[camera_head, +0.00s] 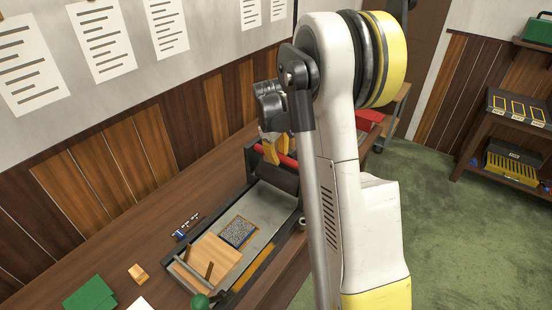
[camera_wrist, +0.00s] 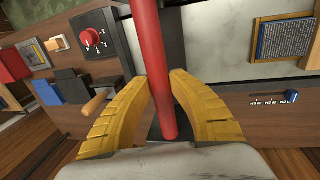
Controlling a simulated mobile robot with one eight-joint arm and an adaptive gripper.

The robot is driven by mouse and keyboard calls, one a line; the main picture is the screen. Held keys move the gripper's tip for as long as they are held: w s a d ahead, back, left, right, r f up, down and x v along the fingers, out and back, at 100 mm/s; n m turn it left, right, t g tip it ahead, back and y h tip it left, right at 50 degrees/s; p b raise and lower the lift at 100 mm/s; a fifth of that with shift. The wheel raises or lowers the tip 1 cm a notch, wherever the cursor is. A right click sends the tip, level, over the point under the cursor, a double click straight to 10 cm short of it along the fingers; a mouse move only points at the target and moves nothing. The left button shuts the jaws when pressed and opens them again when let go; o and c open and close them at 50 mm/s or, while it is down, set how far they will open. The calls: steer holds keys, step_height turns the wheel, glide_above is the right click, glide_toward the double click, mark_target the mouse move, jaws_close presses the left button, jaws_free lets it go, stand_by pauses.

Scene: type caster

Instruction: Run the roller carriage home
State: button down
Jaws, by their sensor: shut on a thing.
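The roller carriage (camera_head: 274,178) is a dark roller in a black frame across the far end of the proofing press bed (camera_head: 262,210). A red bar (camera_head: 287,160) runs along its far side and also shows in the wrist view (camera_wrist: 163,50). My gripper (camera_wrist: 166,78) has its yellow fingers shut around this bar, one on each side. In the head view my gripper (camera_head: 268,150) is partly hidden by my arm. A block of type (camera_head: 238,231) with a blue edge lies on the bed, nearer than the roller; it also shows in the wrist view (camera_wrist: 285,53).
A wooden block (camera_head: 214,258) sits at the near end of the bed. A small blue item (camera_head: 181,234), an orange-brown block (camera_head: 138,273) and a green object (camera_head: 91,293) lie on the bench. A red knob (camera_wrist: 92,37) and wooden handle (camera_wrist: 96,101) are near my gripper.

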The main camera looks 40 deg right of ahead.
steer(key=shift+d, duration=0.15)
steer(key=c, duration=1.2)
jaws_free()
steer(key=shift+w+d, duration=0.1)
steer(key=shift+d, duration=0.1)
steer(key=shift+a, duration=0.1)
steer(key=shift+a, duration=0.1)
step_height(320, 180, up, 12)
steer(key=a, duration=0.2)
steer(key=shift+s, duration=0.4)
steer(key=shift+a+f, duration=0.1)
steer(key=shift+f, duration=0.05)
